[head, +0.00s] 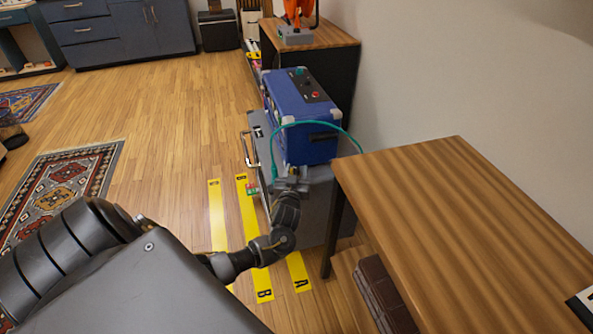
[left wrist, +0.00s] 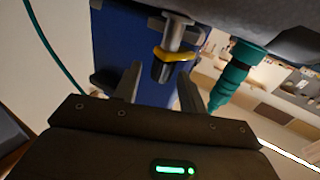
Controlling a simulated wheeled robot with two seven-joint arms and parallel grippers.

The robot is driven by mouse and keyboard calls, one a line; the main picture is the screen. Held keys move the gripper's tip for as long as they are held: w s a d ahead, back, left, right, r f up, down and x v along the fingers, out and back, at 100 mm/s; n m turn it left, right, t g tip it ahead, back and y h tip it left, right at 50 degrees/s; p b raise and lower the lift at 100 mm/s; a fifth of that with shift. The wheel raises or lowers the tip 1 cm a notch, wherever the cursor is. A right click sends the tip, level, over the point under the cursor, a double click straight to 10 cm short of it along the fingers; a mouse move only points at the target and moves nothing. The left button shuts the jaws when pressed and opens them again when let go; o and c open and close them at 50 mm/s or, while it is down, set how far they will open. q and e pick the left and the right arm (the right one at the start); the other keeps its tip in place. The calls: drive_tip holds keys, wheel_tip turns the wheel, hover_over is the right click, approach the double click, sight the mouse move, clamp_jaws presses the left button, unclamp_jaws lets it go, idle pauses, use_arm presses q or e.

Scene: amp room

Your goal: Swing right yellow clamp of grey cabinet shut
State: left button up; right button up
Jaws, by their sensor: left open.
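The grey cabinet (head: 318,212) stands on the floor beside the wooden table, with a blue box (head: 305,140) on top. My left gripper (head: 292,184) is at the cabinet's near end, just below the box. In the left wrist view its two fingers (left wrist: 174,90) are apart. A yellow clamp (left wrist: 174,54) with a dark tip on a grey metal stem shows between and just beyond the fingers. I cannot tell whether either finger touches it. In the head view the clamp is mostly hidden by my gripper. My right gripper is not in view.
A teal cable (head: 318,123) loops in front of the box; a teal connector (left wrist: 238,75) is close beside one finger. The wooden table (head: 465,215) is close on the right. Yellow floor strips (head: 251,215) lie left of the cabinet, where the floor is open.

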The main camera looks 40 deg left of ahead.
use_arm(q)
drive_tip(key=shift+w+a, duration=0.35)
drive_tip(key=shift+w, duration=0.25)
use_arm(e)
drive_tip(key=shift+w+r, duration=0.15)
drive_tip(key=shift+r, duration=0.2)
use_arm(q)
drive_tip(key=shift+c, duration=0.5)
clamp_jaws()
drive_tip(key=shift+a+m+t+h, duration=0.15)
drive_tip(key=shift+m+t+h, duration=0.15)
drive_tip(key=shift+m+h, duration=0.15)
drive_tip(key=m+h, duration=0.1)
drive_tip(key=h, duration=0.1)
drive_tip(key=m+t+h, duration=0.1)
drive_tip(key=h, duration=0.1)
drive_tip(key=shift+m+t+p, duration=0.3)
drive_tip(key=shift+m, duration=0.05)
drive_tip(key=shift+m+h, duration=0.5)
drive_tip(key=shift+h, duration=0.35)
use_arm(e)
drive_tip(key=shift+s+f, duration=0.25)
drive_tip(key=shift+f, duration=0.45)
